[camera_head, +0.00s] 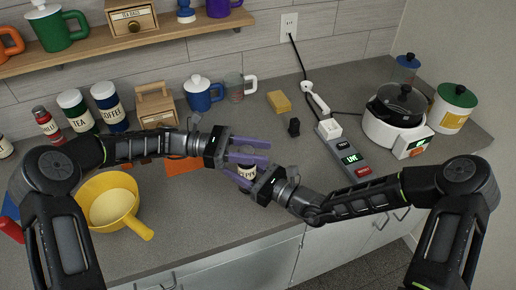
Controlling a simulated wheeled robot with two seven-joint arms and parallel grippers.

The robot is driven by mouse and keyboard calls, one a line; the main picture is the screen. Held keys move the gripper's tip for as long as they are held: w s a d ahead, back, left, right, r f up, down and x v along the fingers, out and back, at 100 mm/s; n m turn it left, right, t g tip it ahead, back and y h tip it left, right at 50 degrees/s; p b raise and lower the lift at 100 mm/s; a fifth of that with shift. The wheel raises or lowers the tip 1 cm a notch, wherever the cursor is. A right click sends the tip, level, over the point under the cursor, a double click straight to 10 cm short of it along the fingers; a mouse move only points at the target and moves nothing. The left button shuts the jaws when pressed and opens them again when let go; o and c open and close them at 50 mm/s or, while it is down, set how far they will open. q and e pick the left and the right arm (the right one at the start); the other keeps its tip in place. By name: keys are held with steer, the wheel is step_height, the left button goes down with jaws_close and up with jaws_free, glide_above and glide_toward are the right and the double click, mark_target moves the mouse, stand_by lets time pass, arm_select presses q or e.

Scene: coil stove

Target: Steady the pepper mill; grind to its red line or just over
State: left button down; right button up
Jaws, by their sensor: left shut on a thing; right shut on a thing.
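The pepper mill (246,172) stands between my two grippers over the counter, with part of a white label with dark lettering showing. Its top and much of its body are hidden by purple fingers. My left gripper (256,152) reaches in from the left and is shut on the upper part of the mill. My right gripper (240,178) reaches in from the right and is shut on the mill lower down. I cannot make out a red line on the mill. Whether its base touches the counter is hidden.
A yellow pan (110,203) sits front left and an orange mat (184,166) lies left of the mill. Canisters, a wooden box (155,105) and a blue mug (201,93) line the back. A power strip (345,153) and white cooker (394,130) are right. Front counter is clear.

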arm_select(q)
steer(key=shift+s+m+g, duration=0.1)
steer(key=shift+m+g, duration=0.4)
steer(key=shift+g, duration=0.2)
steer(key=c, duration=0.9)
jaws_free()
steer(key=shift+r, duration=0.1)
step_height(320, 180, up, 10)
